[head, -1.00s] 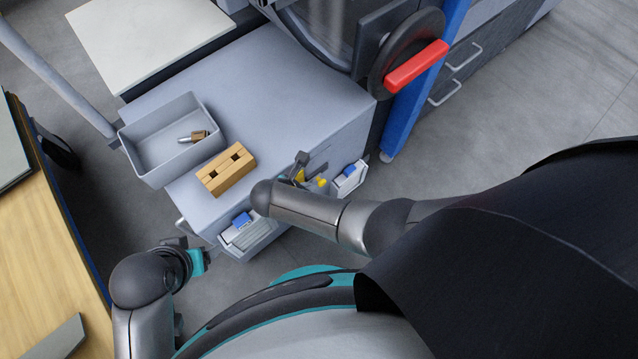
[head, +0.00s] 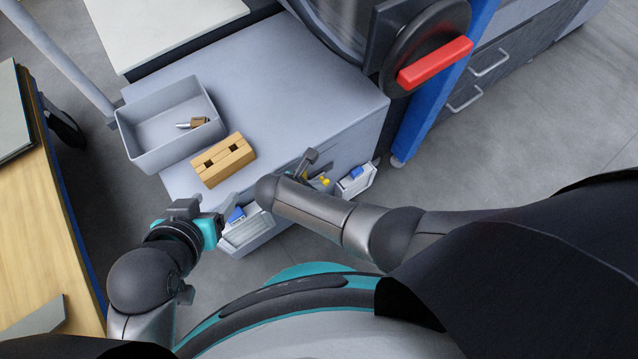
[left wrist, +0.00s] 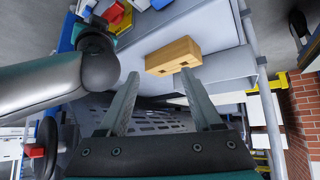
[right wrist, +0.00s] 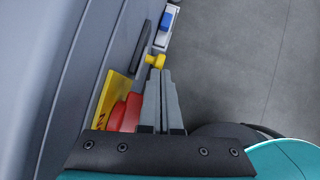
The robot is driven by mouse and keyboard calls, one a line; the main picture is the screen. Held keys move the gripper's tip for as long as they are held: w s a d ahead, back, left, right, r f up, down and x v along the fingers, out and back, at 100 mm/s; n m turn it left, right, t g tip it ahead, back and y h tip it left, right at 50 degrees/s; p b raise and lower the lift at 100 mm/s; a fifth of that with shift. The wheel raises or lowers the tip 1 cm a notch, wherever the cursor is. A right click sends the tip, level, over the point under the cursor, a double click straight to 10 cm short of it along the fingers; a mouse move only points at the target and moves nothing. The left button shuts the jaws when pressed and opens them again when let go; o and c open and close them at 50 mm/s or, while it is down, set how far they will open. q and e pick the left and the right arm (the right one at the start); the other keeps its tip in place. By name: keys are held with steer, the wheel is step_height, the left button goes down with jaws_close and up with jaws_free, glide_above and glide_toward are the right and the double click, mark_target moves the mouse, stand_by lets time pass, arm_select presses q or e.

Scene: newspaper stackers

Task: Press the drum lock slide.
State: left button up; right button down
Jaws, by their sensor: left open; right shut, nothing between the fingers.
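On the grey cabinet's front, the right wrist view shows a yellow plate (right wrist: 108,100), a red part (right wrist: 127,113), a yellow knob (right wrist: 155,61) and a dark lever (right wrist: 140,46). I cannot tell for sure which is the drum lock slide. My right gripper (right wrist: 162,74) is shut and empty, with its tips just beside the yellow knob; I cannot tell whether they touch. In the head view my right arm mostly hides this area; some yellow (head: 319,182) shows past it. My left gripper (left wrist: 161,98) is open and empty, at the cabinet's left front corner.
On the cabinet top (head: 280,95) are a grey bin (head: 135,150) with a small part (head: 196,122) inside and a wooden block (head: 224,160). Two small bins (head: 246,232) (head: 356,180) hang on the front. A red-handled wheel (head: 435,64) stands at the back right. A wooden table (head: 40,225) is at left.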

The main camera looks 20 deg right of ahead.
stand_by(0.3)
steer(key=shift+w+d, duration=0.2)
steer(key=shift+d, duration=0.3)
arm_select(q)
steer(key=s+a+g, duration=0.1)
steer(key=s+a+g+y+p, duration=0.1)
steer(key=a, duration=0.1)
steer(key=shift+s+r, duration=0.25)
steer(key=shift+r, duration=0.05)
arm_select(e)
steer(key=d, duration=0.1)
steer(key=w+d, duration=0.1)
steer(key=d, duration=0.1)
